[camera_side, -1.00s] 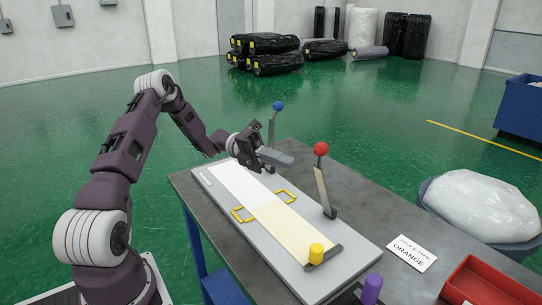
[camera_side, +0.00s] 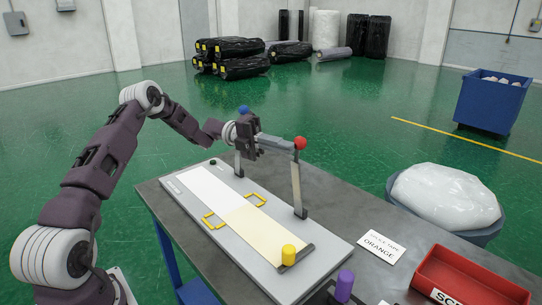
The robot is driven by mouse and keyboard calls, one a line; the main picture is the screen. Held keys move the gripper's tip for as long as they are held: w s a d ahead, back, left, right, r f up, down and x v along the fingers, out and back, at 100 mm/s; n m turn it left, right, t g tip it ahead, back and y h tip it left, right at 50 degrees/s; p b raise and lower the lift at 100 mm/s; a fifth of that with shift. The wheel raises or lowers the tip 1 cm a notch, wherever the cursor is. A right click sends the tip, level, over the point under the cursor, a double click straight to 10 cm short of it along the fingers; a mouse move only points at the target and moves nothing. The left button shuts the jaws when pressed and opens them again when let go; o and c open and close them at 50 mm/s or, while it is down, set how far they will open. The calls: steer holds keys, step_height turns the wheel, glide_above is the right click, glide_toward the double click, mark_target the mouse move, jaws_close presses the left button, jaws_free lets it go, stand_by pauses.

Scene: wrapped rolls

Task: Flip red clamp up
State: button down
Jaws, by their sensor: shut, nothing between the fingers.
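The red clamp is a grey lever (camera_side: 297,187) with a red ball knob (camera_side: 300,143) on top. It stands nearly upright at the right edge of the pale splice board (camera_side: 240,250). My gripper (camera_side: 290,147) is shut and empty, held level above the board. Its fingertips meet the left side of the red knob in the picture; I cannot tell whether they touch it. The blue clamp's knob (camera_side: 243,110) shows behind my gripper, which hides part of that clamp.

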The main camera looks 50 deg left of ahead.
mark_target(299, 138)
steer(key=w, duration=0.5)
steer(key=shift+w+r, duration=0.25)
steer(key=shift+w, duration=0.05)
steer(key=shift+w+r, duration=0.1)
steer(key=shift+w, duration=0.1)
steer(key=shift+s, duration=0.1)
